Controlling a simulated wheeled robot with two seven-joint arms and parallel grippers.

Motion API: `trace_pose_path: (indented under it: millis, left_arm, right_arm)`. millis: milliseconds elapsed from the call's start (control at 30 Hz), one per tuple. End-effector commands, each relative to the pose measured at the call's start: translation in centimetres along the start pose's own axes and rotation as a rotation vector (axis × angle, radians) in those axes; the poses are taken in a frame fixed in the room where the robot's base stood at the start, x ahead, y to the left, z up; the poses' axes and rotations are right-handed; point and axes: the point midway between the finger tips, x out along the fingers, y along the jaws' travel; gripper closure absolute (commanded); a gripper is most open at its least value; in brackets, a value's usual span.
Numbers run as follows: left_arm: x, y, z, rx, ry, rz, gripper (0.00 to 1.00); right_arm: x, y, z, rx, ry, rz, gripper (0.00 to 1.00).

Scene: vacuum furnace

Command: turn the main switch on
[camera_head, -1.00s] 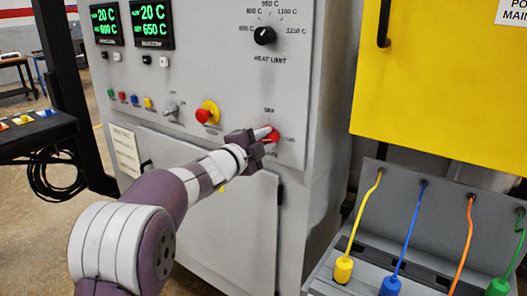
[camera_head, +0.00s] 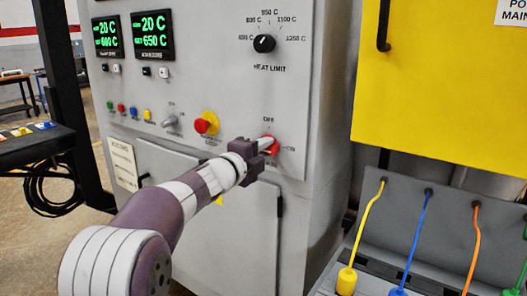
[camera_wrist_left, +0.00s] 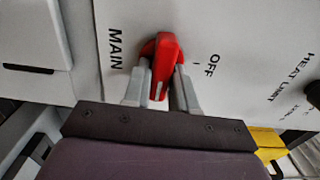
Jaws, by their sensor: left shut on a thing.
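The main switch (camera_head: 268,143) is a red rotary handle on the lower right of the grey panel, with labels above it and to its right. My left gripper (camera_head: 260,146) is at the panel, shut on this switch. In the left wrist view the red handle (camera_wrist_left: 165,65) is between the two grey fingers (camera_wrist_left: 160,88). Its white mark points to the bottom of that picture, about a quarter turn from the OFF label. The MAIN label is on the other side. The fingers partly hide the switch in the head view. My right gripper is not in view.
A red and yellow button (camera_head: 207,123) and a small grey switch (camera_head: 171,121) are left of my gripper. The heat limit knob (camera_head: 264,43) is above. At right are a yellow cabinet (camera_head: 440,90) and several coloured cables with plugs (camera_head: 346,281).

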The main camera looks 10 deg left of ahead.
Motion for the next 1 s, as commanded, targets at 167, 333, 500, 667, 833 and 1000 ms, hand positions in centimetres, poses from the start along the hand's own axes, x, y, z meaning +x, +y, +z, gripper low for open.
trace_pose_path:
  millis: [167,333,500,667,833,1000]
  left_arm:
    - [0.0,0.2,0.0,0.001,0.000,0.004,0.61]
    - [0.0,0.1,0.0,0.001,0.000,0.002,0.53]
    - [-0.2,0.1,0.0,0.000,0.000,0.001,0.53]
    - [-2.4,0.1,0.1,0.001,-0.002,0.000,0.53]
    - [-6.9,0.0,0.1,0.001,-0.004,0.000,0.53]
    - [-10.8,0.1,0.1,0.001,-0.003,0.002,0.53]
  right_arm:
    - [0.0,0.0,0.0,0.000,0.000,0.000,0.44]
    - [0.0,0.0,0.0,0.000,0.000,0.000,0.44]
    - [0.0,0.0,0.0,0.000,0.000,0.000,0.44]
    - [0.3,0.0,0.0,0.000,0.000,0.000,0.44]
    - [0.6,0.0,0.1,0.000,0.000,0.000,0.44]
    - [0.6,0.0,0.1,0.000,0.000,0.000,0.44]
